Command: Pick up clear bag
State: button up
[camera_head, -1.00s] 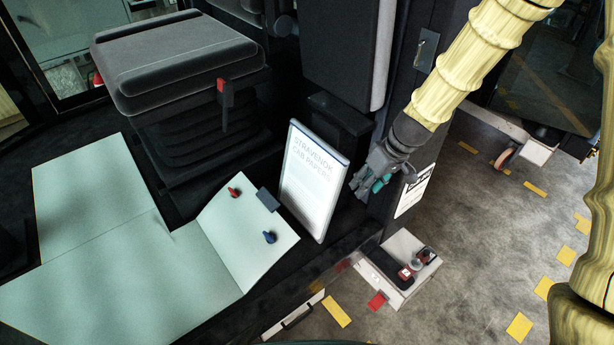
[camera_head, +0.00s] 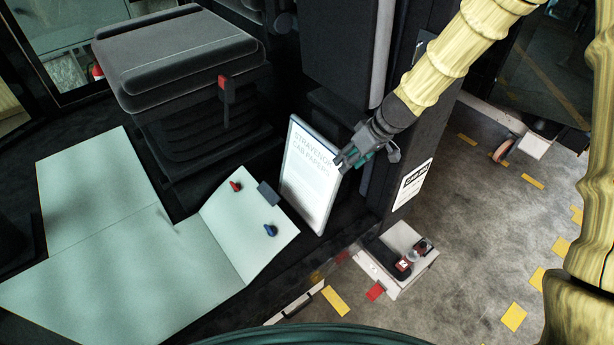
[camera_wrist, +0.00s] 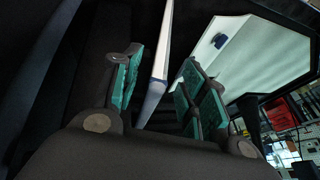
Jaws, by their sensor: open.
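The clear bag (camera_head: 308,182) is a flat, pale, upright sleeve with a blue-grey border, lettered "STRAVENOR CAB PAPERS". It leans slightly beside the dark seat base in the head view. My gripper (camera_head: 347,161) is at its right edge, in the upper half. In the wrist view, the bag shows edge-on as a narrow white strip (camera_wrist: 159,60) with a blue-grey lower corner. It stands between the green-padded fingers of my open gripper (camera_wrist: 165,82), with dark gaps beside it. I cannot tell whether either finger touches it.
A pale green panel (camera_head: 110,245) covers the floor at left; its raised part bears a red knob (camera_head: 235,186) and a blue knob (camera_head: 270,230). A black seat (camera_head: 180,55) stands behind. A dark post (camera_head: 405,150) is right of the bag. A white step (camera_head: 410,245) lies below.

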jog(key=shift+p+x, duration=0.7)
jog(key=shift+x, duration=2.2)
grip_shut()
